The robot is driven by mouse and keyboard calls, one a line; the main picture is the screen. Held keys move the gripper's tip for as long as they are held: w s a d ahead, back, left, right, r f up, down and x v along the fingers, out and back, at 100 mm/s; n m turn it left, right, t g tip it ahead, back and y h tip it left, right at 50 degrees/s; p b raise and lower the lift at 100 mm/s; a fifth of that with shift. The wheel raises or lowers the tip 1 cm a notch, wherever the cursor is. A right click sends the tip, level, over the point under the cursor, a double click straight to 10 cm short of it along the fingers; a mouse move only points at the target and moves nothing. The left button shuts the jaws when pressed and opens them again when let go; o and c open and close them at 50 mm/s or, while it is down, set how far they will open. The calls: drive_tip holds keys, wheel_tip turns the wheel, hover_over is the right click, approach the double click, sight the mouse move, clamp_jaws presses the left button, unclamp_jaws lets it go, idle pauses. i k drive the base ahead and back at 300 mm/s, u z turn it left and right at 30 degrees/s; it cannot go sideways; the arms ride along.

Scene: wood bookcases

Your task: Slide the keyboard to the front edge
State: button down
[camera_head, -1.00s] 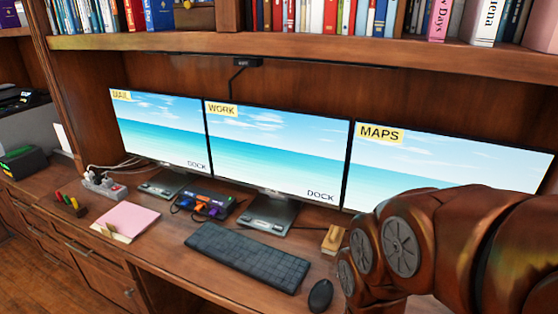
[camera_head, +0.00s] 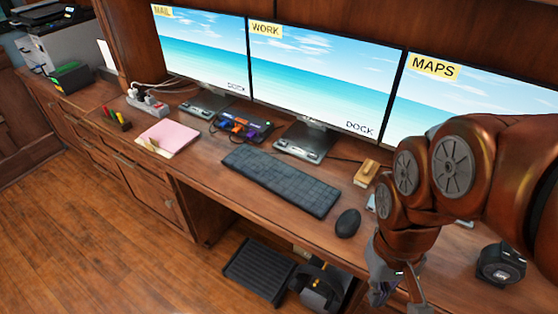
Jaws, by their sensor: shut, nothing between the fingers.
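The black keyboard (camera_head: 280,181) lies flat on the wooden desk (camera_head: 215,172), in front of the middle monitor. It sits at a slant in the picture, with a strip of bare wood between it and the desk's front edge. My gripper (camera_head: 392,292) hangs at the lower right, pointing down near the front edge. It is shut and empty, to the right of the keyboard and apart from it. Its fingertips are small and partly cut off by the frame.
A black mouse (camera_head: 347,223) lies right of the keyboard. Behind stand three monitors (camera_head: 320,75) and a dock (camera_head: 241,127). A pink pad (camera_head: 168,136) lies left, a tape measure (camera_head: 500,264) right. A footrest (camera_head: 258,271) is below the desk.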

sight(315, 197)
drive_tip(key=k, duration=0.8)
drive_tip(key=u, duration=1.2)
drive_tip(key=i, duration=0.8)
drive_tip(key=u, duration=0.55)
